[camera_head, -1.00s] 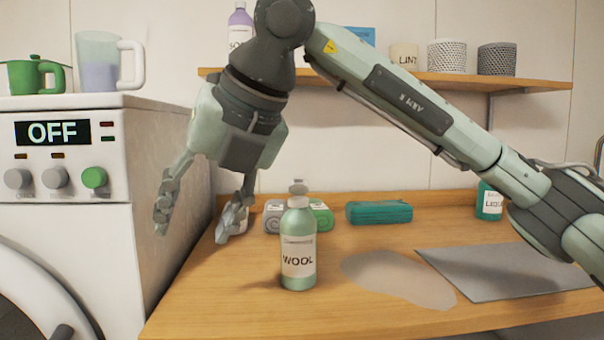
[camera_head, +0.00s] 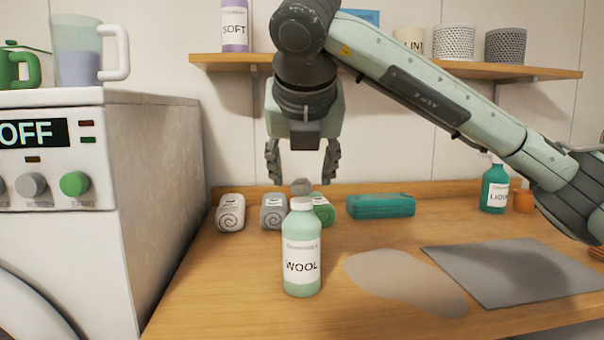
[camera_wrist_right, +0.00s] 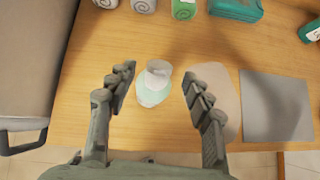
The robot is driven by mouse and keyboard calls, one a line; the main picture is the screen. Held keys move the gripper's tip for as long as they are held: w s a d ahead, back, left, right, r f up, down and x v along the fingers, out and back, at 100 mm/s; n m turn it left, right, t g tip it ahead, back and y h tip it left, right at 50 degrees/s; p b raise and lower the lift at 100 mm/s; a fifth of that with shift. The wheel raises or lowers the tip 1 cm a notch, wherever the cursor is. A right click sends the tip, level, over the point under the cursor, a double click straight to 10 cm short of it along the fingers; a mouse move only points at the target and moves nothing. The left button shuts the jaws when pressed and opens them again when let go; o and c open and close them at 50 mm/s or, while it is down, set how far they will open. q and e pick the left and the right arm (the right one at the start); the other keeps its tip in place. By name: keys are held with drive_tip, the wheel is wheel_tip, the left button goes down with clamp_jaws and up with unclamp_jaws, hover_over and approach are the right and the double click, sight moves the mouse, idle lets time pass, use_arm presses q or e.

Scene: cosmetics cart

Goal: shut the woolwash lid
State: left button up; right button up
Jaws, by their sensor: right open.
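The woolwash bottle (camera_head: 302,262), pale green with a label reading WOOL, stands upright on the wooden counter. Its lid (camera_head: 301,187) shows as a small greyish piece raised above the white neck, standing open. My right gripper (camera_head: 302,168) points down above the bottle, open and empty, one finger on each side of the lid's line. In the right wrist view the bottle (camera_wrist_right: 152,97) and the lid (camera_wrist_right: 158,67) appear between the spread fingers, apart from them. My left gripper is not in view.
Rolled cloths (camera_head: 273,211) and a teal case (camera_head: 380,206) lie behind the bottle. A grey mat (camera_head: 500,274) and a beige patch (camera_head: 405,281) lie to its right. A teal LIQUID bottle (camera_head: 494,190) stands at the back right. The washer (camera_head: 60,150) is at the left.

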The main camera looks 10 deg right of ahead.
sight(302, 186)
drive_tip(key=shift+x, duration=1.05)
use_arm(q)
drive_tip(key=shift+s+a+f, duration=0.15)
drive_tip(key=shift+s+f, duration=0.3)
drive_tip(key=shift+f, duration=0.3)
use_arm(e)
drive_tip(key=shift+c, duration=0.2)
